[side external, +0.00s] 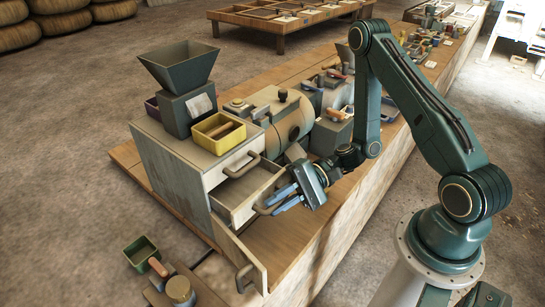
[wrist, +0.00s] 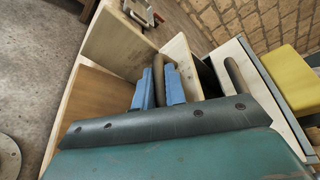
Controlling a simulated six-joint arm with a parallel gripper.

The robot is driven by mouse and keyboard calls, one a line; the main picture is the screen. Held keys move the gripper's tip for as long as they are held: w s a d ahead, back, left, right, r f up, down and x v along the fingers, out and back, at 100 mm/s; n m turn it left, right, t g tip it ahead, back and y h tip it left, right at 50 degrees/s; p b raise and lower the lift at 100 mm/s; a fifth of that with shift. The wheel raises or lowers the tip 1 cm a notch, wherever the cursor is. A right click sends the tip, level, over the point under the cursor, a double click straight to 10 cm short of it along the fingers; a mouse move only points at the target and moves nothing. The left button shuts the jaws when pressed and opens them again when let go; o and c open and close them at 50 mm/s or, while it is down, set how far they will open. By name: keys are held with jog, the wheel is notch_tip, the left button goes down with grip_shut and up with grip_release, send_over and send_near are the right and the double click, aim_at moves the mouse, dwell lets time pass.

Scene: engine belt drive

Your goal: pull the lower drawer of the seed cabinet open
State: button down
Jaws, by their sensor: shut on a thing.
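The seed cabinet (side external: 170,180) is a pale box at the left end of the bench. Its upper drawer front is in place and has a curved handle (side external: 242,165). The lower drawer (side external: 243,192) below it stands partly out, its inside showing from above. My gripper (side external: 276,202) is at the lower drawer's front, its blue fingers shut on the drawer's brown handle (side external: 262,209). In the wrist view my gripper (wrist: 158,88) has the handle (wrist: 158,68) between its two fingers, beside the drawer front (wrist: 182,62). The fingers and palm hide part of the handle.
A pale panel (side external: 240,254) with its own handle stands out from the cabinet below the drawer, apparently an open door. A hopper (side external: 180,75) and a yellow box (side external: 217,133) sit on the cabinet. A grey cylindrical machine (side external: 290,120) stands close behind my gripper.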

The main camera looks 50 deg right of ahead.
jog(key=shift+s+d+f, duration=0.1)
jog(key=shift+s, duration=0.8)
jog(key=c, duration=1.5)
grip_release()
jog(key=shift+o, duration=0.2)
jog(key=shift+d, duration=0.1)
jog(key=v, duration=1.3)
jog(key=shift+s+d, duration=0.15)
jog(key=shift+d, duration=0.05)
jog(key=shift+r, duration=0.2)
